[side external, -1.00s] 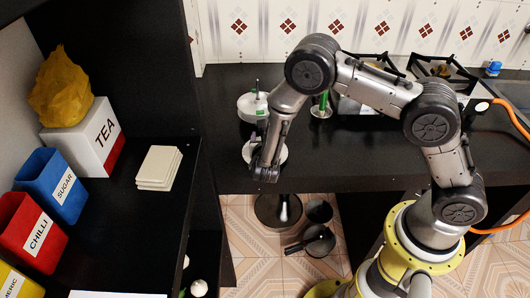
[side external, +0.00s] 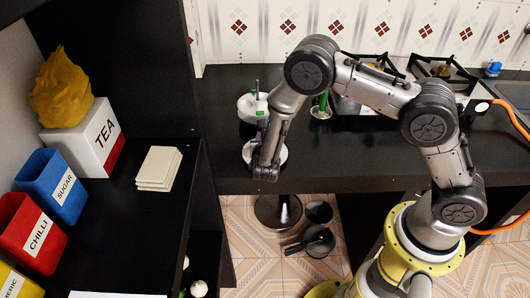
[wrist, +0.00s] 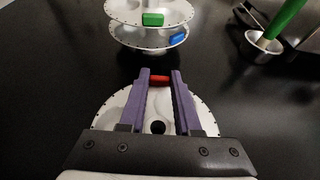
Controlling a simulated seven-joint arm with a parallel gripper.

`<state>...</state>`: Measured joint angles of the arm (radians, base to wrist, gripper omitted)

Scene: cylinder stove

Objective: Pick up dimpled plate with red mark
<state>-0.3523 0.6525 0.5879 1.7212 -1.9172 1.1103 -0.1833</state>
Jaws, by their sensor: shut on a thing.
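The dimpled plate with the red mark (wrist: 207,122) is white and round, with dark ticks along its rim and a dark central hole. It lies flat at the black counter's front edge. In the side view, part of this plate (side external: 283,154) shows beside my wrist. My gripper (wrist: 160,76) reaches over the plate from its near side. Its purple fingers are shut on the plate's red block (wrist: 159,79) at the far rim. In the side view, my wrist hides the fingertips and much of the plate.
Behind the plate stand stacked white plates (wrist: 122,12) with a green block (wrist: 153,19) and a blue block (wrist: 177,38). A metal cup (wrist: 262,45) holding a green handle stands to the right. The counter (side external: 350,165) right of the plate is clear.

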